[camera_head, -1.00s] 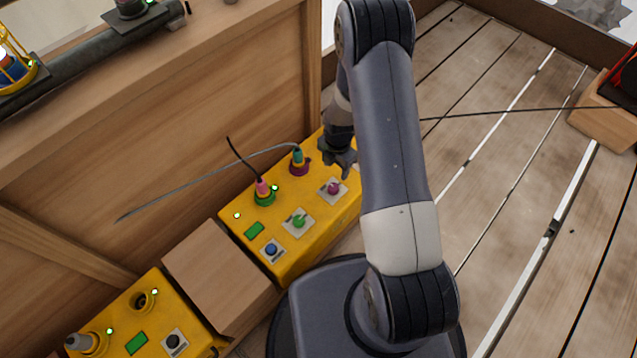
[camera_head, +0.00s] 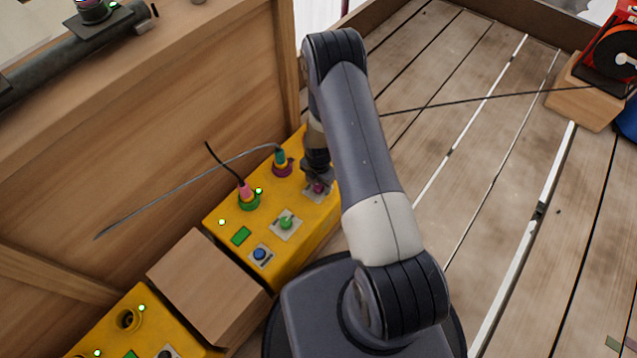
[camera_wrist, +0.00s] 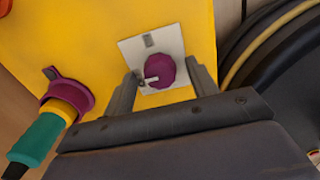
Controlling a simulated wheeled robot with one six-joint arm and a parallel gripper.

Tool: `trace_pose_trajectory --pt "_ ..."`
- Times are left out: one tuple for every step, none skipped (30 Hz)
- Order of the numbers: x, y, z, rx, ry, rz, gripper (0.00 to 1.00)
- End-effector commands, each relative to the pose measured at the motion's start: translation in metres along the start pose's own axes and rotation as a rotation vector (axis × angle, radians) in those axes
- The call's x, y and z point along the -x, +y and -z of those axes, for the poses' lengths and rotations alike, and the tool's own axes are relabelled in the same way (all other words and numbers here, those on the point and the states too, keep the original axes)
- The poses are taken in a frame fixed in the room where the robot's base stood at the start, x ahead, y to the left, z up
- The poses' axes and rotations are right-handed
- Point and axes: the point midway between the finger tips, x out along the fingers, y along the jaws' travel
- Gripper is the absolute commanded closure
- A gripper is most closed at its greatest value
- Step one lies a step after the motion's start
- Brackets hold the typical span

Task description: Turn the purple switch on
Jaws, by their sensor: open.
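The purple switch (camera_head: 318,187) is a round knob on a pale square plate on top of the yellow box (camera_head: 300,243). In the wrist view the purple knob (camera_wrist: 160,71) shows a short white pointer toward the lower left, and the plate (camera_wrist: 134,50) has a small grey mark above the knob. My gripper (camera_head: 318,178) is over the switch. In the wrist view my gripper (camera_wrist: 162,84) is open, with one finger on each side of the knob. I cannot tell whether the fingers touch it.
A wooden wall (camera_head: 150,140) rises behind. The plank floor at right is mostly clear.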

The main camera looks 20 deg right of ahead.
Motion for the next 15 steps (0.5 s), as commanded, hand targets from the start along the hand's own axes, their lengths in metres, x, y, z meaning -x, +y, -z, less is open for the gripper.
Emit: trace_pose_trajectory --pt "0.0002 0.0 0.0 0.0 0.0 0.0 0.45" --pt "0.0002 0.0 0.0 0.0 0.0 0.0 0.45" --pt "0.0002 0.0 0.0 0.0 0.0 0.0 0.45" --pt "0.0002 0.0 0.0 0.0 0.0 0.0 0.47" --pt "0.0003 -0.0001 0.0 0.0 0.0 0.0 0.49" --pt "0.0003 -0.0001 0.0001 0.0 0.0 0.0 0.53" --pt "0.0003 -0.0001 0.0001 0.0 0.0 0.0 0.55" --pt "0.0003 -0.0001 0.0001 0.0 0.0 0.0 0.57" --pt "0.0003 -0.0001 0.0001 0.0 0.0 0.0 0.61" --pt "0.0003 -0.0001 0.0001 0.0 0.0 0.0 0.63" --pt "0.0003 -0.0002 0.0001 0.0 0.0 0.0 0.66" --pt "0.0003 -0.0002 0.0001 0.0 0.0 0.0 0.69" --pt "0.0003 -0.0002 0.0001 0.0 0.0 0.0 0.71" --pt "0.0004 -0.0002 0.0001 0.0 0.0 0.0 0.74" --pt "0.0004 -0.0002 0.0001 0.0 0.0 0.0 0.77"
